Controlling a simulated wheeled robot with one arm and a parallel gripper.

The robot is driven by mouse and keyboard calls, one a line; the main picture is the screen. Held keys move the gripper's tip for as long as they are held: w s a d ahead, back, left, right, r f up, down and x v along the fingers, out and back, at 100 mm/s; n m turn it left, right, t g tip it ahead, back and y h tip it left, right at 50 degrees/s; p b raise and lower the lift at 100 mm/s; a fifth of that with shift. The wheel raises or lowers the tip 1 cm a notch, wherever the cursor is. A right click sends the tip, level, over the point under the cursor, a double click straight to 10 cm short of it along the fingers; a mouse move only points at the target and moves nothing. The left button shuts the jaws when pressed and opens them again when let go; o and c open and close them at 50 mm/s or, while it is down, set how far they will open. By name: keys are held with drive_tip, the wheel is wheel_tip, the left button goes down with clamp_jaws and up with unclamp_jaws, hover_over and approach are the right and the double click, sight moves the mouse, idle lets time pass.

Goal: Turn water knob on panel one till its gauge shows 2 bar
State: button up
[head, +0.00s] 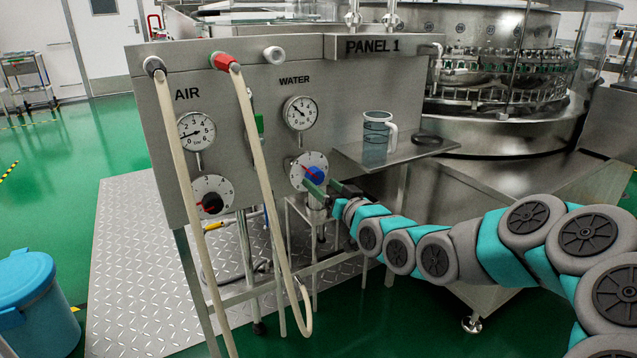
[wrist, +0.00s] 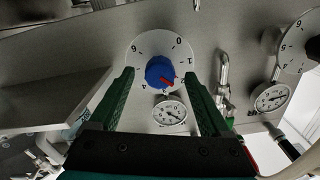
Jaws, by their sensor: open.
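The blue water knob (head: 315,175) sits on a white numbered dial below the water gauge (head: 300,113) on panel one (head: 345,75). Its red pointer points up and left in the head view. In the wrist view, which looks upside down, the knob (wrist: 159,72) lies between my open green fingers, with a gap on each side. My gripper (head: 324,188) is at the dial's lower right in the head view, partly covering the dial edge. The water gauge (wrist: 170,113) is also in the wrist view; its thin needle is too small to read surely.
The air gauge (head: 196,131) and black air knob (head: 212,202) are left of the water controls. Two pale hoses (head: 262,175) hang before the panel. A clear jug (head: 377,138) stands on the metal shelf (head: 350,153) just right of the knob, above my arm.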

drive_tip(key=shift+v, duration=2.25)
drive_tip(key=s+d+f+g+h, duration=0.4)
drive_tip(key=s+d+f, duration=0.15)
drive_tip(key=s, duration=0.35)
drive_tip(key=s+d+f+g+h, duration=0.3)
drive_tip(key=s+d+f+g, duration=0.15)
drive_tip(key=s+f, duration=0.35)
drive_tip(key=s+d+m+g+h, duration=0.1)
drive_tip(key=s+d+m+g, duration=0.1)
drive_tip(key=s, duration=1.2)
drive_tip(key=s+d+m+g+h, duration=0.1)
drive_tip(key=s+d+g, duration=0.3)
drive_tip(key=s, duration=1)
drive_tip(key=shift+r+m+g+h, duration=0.4)
drive_tip(key=shift+r+g+h, duration=0.1)
drive_tip(key=shift+g, duration=0.65)
